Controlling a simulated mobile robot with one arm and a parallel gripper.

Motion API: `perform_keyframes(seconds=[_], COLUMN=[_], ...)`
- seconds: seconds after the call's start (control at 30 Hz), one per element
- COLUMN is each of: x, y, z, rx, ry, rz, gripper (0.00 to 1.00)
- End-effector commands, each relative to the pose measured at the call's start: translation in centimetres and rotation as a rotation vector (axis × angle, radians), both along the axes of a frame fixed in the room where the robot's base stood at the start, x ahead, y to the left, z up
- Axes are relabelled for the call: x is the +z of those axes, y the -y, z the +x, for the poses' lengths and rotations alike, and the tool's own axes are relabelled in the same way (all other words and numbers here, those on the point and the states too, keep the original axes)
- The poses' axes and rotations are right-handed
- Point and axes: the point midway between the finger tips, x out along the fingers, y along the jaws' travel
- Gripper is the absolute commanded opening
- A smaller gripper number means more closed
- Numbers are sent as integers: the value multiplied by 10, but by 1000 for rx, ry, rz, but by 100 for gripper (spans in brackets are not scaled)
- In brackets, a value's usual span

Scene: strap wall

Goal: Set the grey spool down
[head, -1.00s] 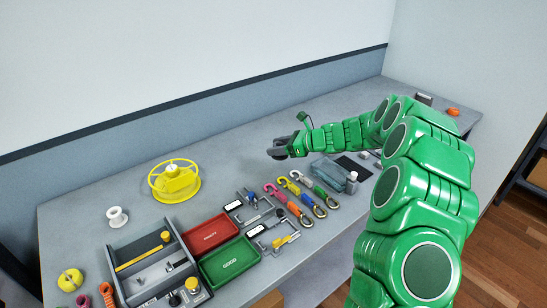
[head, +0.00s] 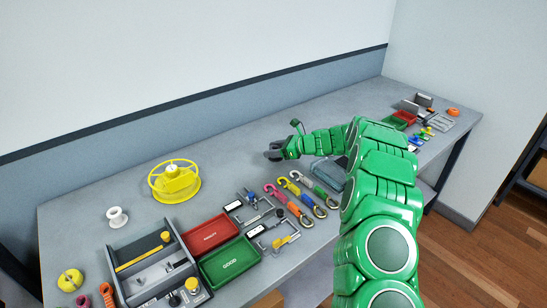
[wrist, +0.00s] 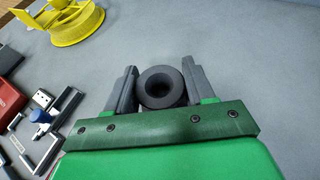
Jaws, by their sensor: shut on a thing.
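The grey spool (wrist: 162,86) is dark grey with a round hole. In the wrist view it sits between the two fingers of my gripper (wrist: 160,92), which is shut on it. In the head view my gripper (head: 275,152) is low over the table's bare middle part, right of the yellow reel and behind the row of hooks. The spool can hardly be told apart from the fingers there. I cannot tell whether the spool touches the table.
A yellow reel (head: 174,182) and a white spool (head: 117,217) stand on the table (head: 235,150) to the left. Red (head: 210,232) and green (head: 229,262) trays, a grey box (head: 150,265) and several colored hooks (head: 300,198) lie nearer. The table around my gripper is clear.

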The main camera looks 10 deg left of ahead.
Motion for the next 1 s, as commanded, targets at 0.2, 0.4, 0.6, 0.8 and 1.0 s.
perform_keyframes(seconds=[0.2,0.4,0.6,0.8,1.0], x=[-5,-22,-39,-38,-41], y=[-1,-3,-2,-2,-2], z=[4,6,6,6,6], rx=[0,0,0,0,0], ry=[-1,-2,-1,-1,-1], rz=[0,0,0,0,0], gripper=[24,24,24,24,59])
